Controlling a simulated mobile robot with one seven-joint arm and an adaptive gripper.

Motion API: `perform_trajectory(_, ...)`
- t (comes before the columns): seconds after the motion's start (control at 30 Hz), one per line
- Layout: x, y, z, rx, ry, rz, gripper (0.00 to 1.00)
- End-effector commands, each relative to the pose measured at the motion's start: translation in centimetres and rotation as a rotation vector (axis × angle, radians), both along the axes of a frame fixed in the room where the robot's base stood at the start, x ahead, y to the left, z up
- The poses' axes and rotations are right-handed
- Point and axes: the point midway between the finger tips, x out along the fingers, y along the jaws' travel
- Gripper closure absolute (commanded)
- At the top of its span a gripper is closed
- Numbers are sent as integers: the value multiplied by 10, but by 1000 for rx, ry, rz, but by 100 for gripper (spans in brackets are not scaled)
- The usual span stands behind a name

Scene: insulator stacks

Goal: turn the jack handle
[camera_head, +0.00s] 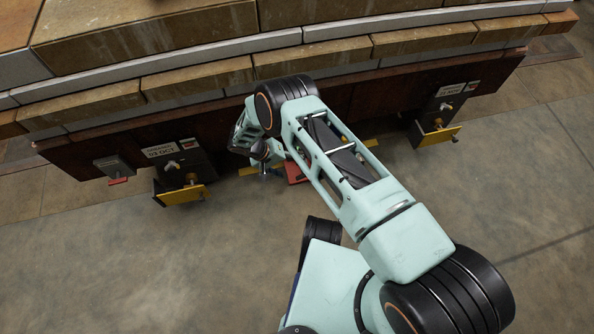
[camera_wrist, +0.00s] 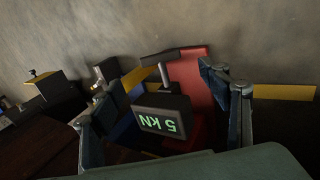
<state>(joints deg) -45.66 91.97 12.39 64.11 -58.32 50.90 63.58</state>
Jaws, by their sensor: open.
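The jack shows in the wrist view as a red body (camera_wrist: 190,66) with a dark box bearing a green "5 KN" readout (camera_wrist: 162,122), which appears upside down. A short metal rod (camera_wrist: 164,74) stands up from the box; I cannot tell for sure that it is the jack handle. My gripper (camera_wrist: 156,82) is open, with one finger on each side of the readout box and rod. I cannot tell whether either finger touches them. In the head view, part of the red jack (camera_head: 294,171) shows beside my arm, and my gripper (camera_head: 262,160) is small and partly hidden there.
A dark beam (camera_head: 100,150) under stacked tan blocks (camera_head: 150,36) runs behind my arm. Brackets with yellow plates stand at left (camera_head: 182,194) and right (camera_head: 440,136). A small red-tipped box (camera_head: 115,168) is at far left. The concrete floor (camera_head: 90,270) in front is clear.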

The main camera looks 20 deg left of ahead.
Motion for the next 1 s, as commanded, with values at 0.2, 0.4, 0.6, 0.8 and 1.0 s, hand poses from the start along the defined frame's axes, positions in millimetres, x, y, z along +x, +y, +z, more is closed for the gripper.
perform_trajectory(0.2,-7,12,24,0,0,1,30)
perform_trajectory(0.4,-9,14,30,-1,0,1,30)
perform_trajectory(0.6,-9,14,30,0,0,1,30)
perform_trajectory(0.8,-9,14,30,0,0,1,30)
perform_trajectory(1.0,-1,14,44,-4,-2,7,30)
